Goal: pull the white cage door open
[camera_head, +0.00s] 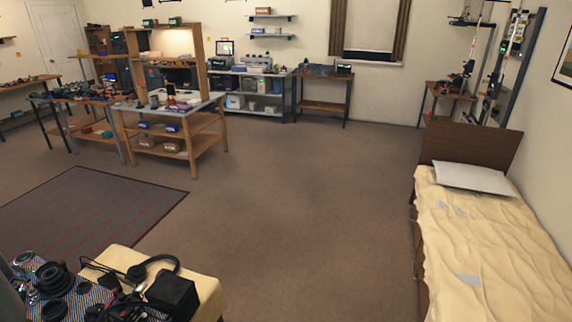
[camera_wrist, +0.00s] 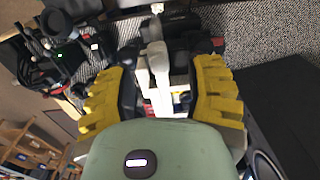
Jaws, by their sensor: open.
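My gripper (camera_wrist: 160,70) shows in the wrist view with its two yellow ribbed fingers spread apart. A narrow white piece (camera_wrist: 156,60) with a rounded top shows between the fingers, with dark parts around it. I cannot tell whether it belongs to the cage door, or whether a finger touches it. No white cage door can be made out for certain in either view. My gripper is not in the head view.
In the head view, a cluttered table (camera_head: 206,283) stands at the lower left with headphones (camera_head: 155,267) and a black box (camera_head: 172,292). A bed (camera_head: 480,235) stands right. Shelved workbenches (camera_head: 185,152) stand behind. The middle carpet (camera_head: 300,210) is clear. A white room door (camera_head: 58,42) is far left.

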